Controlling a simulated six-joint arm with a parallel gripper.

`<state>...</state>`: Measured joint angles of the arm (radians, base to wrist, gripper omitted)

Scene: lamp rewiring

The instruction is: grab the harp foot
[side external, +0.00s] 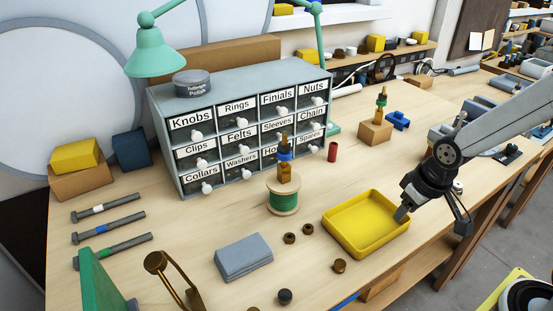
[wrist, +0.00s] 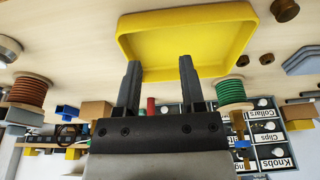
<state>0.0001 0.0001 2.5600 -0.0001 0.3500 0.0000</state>
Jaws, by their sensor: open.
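A curved brass piece (side external: 172,278) with a round knob at one end stands at the near left of the bench in the side view. It may be the lamp harp; I cannot tell which part is its foot. My gripper (side external: 432,217) is at the right, by the right rim of the yellow tray (side external: 340,240), far from the brass piece. In the wrist view my gripper (wrist: 160,64) has its two fingers apart with nothing between them. The yellow tray (wrist: 245,12) lies beyond the fingertips and looks empty.
A labelled drawer cabinet (side external: 245,130) stands at the back. A green spool (side external: 284,195), a grey stack (side external: 243,256) and small brown knobs (side external: 339,266) lie between my gripper and the brass piece. Several bolts (side external: 108,221) lie at the left. A green upright piece (side external: 98,283) stands beside the brass one.

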